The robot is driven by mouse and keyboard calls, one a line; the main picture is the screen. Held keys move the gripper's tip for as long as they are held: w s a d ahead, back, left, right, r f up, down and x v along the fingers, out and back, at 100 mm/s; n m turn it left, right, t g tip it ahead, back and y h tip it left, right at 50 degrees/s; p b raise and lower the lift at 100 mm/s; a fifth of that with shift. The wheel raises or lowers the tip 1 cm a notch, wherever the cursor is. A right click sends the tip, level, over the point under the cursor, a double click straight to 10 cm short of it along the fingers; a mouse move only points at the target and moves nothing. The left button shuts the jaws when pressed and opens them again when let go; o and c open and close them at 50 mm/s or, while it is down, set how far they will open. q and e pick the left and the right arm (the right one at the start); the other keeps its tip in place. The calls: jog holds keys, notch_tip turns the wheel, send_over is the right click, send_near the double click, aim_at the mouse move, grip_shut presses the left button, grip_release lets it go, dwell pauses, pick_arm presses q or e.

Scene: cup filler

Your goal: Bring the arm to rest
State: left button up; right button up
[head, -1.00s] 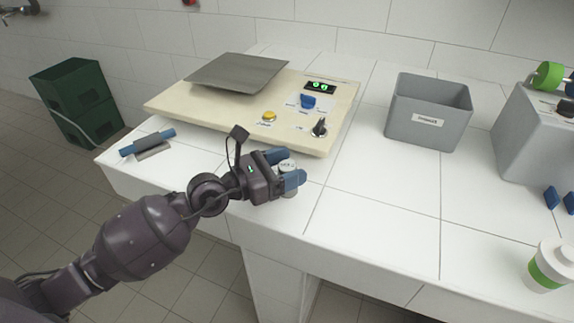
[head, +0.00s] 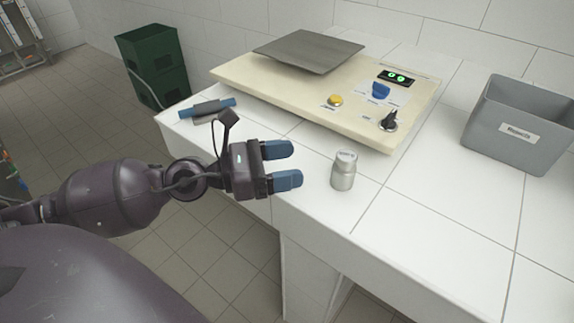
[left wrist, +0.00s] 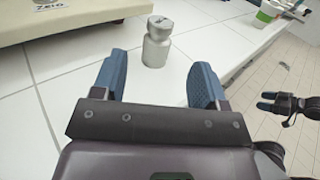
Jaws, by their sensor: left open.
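My left gripper (head: 292,165) is open and empty, its two blue fingers pointing right near the front edge of the white tiled counter. A small grey metal weight (head: 344,171) stands upright on the counter just beyond the fingertips, apart from them. In the left wrist view the weight (left wrist: 157,42) stands ahead of the open fingers (left wrist: 155,75), with a clear gap.
A cream scale (head: 300,105) with a grey plate (head: 308,50), yellow button and black knob stands behind the weight. A grey bin (head: 500,140) is at right. A blue-handled tool (head: 207,109) lies at the counter's left end.

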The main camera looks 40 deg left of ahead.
pick_arm(q)
jog(key=shift+s+a+f, duration=0.15)
jog(key=shift+s+a, duration=0.05)
jog(key=shift+s, duration=0.1)
jog(key=shift+s+r, duration=0.1)
jog(key=shift+r, duration=0.1)
dwell(0.3)
